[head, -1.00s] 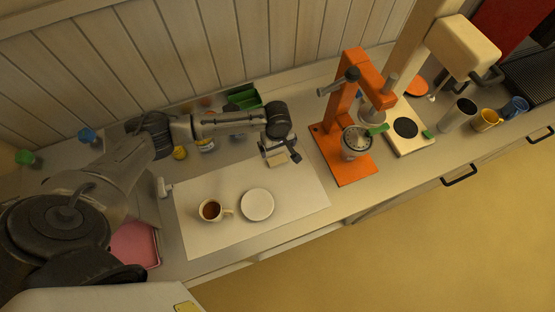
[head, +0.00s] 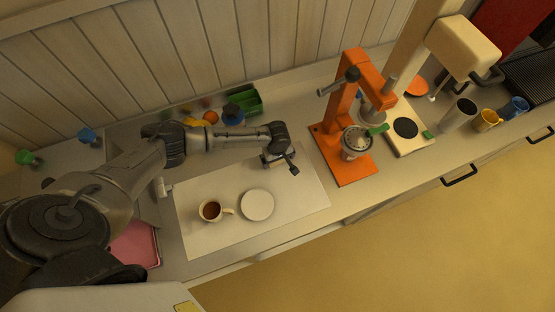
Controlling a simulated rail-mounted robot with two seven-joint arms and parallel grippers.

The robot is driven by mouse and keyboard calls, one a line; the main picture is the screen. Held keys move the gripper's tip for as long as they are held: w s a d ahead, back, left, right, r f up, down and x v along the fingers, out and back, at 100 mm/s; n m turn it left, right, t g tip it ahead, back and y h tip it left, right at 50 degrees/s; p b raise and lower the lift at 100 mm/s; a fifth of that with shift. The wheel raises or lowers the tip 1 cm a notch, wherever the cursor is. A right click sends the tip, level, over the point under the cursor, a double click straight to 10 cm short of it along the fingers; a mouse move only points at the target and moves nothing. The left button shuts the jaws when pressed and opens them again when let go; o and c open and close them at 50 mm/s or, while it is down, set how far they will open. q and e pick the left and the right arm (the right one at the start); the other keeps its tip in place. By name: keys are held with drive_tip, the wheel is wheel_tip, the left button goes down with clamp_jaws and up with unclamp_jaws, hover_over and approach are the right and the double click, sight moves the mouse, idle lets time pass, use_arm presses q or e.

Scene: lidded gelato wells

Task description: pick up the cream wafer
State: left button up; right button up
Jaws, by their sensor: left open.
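My left gripper (head: 280,163) is low over the back right part of the white mat (head: 235,178), with its fingers apart. A small pale cream piece, which looks like the cream wafer (head: 275,156), shows in part at the fingers. The gripper hides most of it, and I cannot tell whether the fingers touch it. My right gripper is not in view.
A cup of brown drink (head: 211,211) and a white saucer (head: 257,205) stand on the mat in front of the gripper. An orange press (head: 345,120) stands to the right. A green bin (head: 245,101) and small round items are behind my arm. A pink tray (head: 137,246) lies at left.

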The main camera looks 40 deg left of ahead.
use_arm(q)
drive_tip(key=shift+c, duration=0.2)
drive_tip(key=c, duration=0.8)
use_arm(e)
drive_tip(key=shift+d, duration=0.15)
use_arm(q)
drive_tip(key=shift+r, duration=0.1)
